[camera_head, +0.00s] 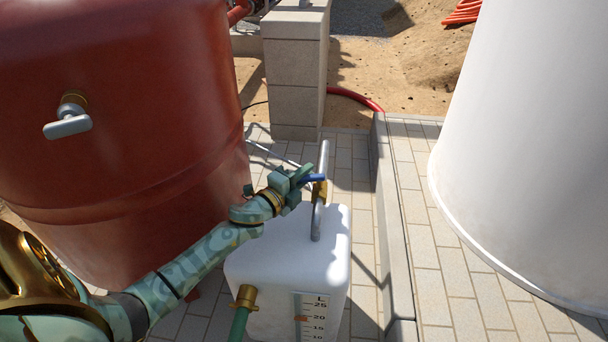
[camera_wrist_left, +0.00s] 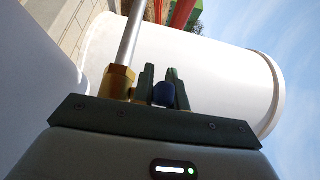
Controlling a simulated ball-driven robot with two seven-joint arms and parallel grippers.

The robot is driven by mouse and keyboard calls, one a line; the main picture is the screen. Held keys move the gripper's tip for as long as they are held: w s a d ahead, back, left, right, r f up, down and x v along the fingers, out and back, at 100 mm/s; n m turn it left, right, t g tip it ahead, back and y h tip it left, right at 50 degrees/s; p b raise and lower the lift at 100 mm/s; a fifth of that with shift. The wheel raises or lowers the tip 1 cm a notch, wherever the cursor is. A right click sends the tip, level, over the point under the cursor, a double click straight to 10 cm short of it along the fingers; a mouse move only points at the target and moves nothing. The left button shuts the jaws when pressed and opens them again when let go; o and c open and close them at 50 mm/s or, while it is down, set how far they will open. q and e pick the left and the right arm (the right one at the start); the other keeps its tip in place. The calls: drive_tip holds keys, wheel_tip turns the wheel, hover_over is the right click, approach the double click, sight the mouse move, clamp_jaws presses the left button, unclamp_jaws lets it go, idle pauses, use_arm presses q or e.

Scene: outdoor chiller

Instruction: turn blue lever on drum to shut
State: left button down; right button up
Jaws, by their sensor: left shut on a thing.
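The drum is a white container (camera_head: 285,255) with a litre scale on its front, standing on the paving in the head view. A steel pipe (camera_head: 323,156) rises from its top and carries a brass valve (camera_head: 319,192). The blue lever (camera_head: 314,178) points left from the valve, crosswise to the pipe. My left gripper (camera_head: 299,177) is at the lever and shut on it. In the left wrist view the lever (camera_wrist_left: 164,95) sits between the two fingers (camera_wrist_left: 162,82), right beside the brass fitting (camera_wrist_left: 118,82). The fingers partly hide the lever. My right gripper is not in view.
A large red tank (camera_head: 130,130) with a grey-handled tap (camera_head: 68,124) stands close on the left. A green hose (camera_head: 240,322) leaves the container's front by a brass fitting. A kerb (camera_head: 392,230) and a big white vessel (camera_head: 530,150) are on the right. A block pillar (camera_head: 292,85) stands behind.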

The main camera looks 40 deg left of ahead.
use_arm(q)
drive_tip(key=shift+f, duration=0.1)
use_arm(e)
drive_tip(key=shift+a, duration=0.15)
use_arm(q)
drive_tip(key=m+h, duration=0.1)
drive_tip(key=h, duration=0.1)
drive_tip(key=m+h+b, duration=0.1)
drive_tip(key=h, duration=0.1)
drive_tip(key=shift+w+a+m+g, duration=0.1)
drive_tip(key=shift+w+m+g, duration=0.2)
drive_tip(key=shift+w, duration=0.1)
drive_tip(key=c, duration=1.5)
unclamp_jaws()
drive_tip(key=shift+o, duration=0.5)
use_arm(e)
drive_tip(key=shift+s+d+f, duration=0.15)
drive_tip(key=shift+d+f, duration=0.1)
